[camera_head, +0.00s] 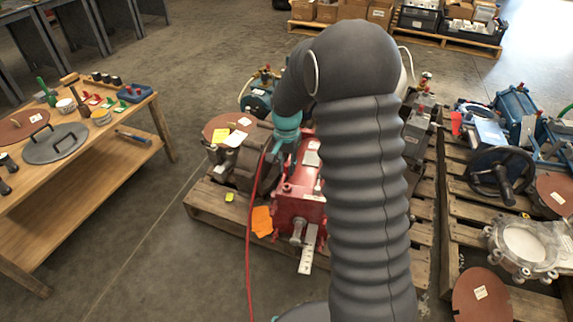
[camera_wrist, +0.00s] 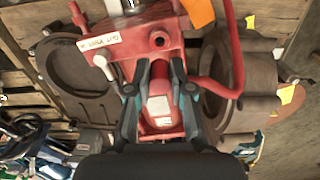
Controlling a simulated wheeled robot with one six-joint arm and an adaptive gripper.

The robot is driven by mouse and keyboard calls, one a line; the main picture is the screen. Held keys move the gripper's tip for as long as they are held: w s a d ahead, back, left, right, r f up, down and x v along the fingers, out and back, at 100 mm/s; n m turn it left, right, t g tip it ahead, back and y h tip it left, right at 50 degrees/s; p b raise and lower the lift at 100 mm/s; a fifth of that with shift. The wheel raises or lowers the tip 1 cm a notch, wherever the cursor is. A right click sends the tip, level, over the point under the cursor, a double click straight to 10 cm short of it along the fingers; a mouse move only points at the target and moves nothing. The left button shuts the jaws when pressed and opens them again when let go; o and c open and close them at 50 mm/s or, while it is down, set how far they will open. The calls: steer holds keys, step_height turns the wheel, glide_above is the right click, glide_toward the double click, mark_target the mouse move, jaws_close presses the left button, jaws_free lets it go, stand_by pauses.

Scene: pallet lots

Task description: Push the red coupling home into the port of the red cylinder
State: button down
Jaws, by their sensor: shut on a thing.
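The red cylinder (camera_head: 298,205) lies on the middle pallet, partly hidden by my arm in the head view. In the wrist view its red body (camera_wrist: 135,40) carries a white label and a port (camera_wrist: 158,41), a dark round hole in a raised ring. My gripper (camera_wrist: 165,78) is over the red body, just below the port in the picture. It is shut on the red coupling (camera_wrist: 177,70), where the red hose (camera_wrist: 235,50) leads in. The coupling appears apart from the port; its tip is hard to make out. The head view hides the fingertips.
The red hose (camera_head: 253,205) hangs down left of the cylinder. Rusty flanged parts (camera_wrist: 220,90) flank the cylinder closely. An orange sheet (camera_head: 262,221) lies beside it. A wooden bench (camera_head: 90,175) stands left, another loaded pallet (camera_head: 450,240) right. The floor between bench and pallet is clear.

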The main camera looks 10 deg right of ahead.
mark_target(286, 173)
steer(key=shift+f+b, duration=1.65)
steer(key=shift+f, duration=1)
steer(key=shift+f, duration=0.6)
stand_by(0.6)
steer(key=c, duration=0.9)
jaws_free()
steer(key=shift+c, duration=0.2)
steer(key=shift+r, duration=0.1)
step_height(286, 173, up, 12)
steer(key=shift+f, duration=0.1)
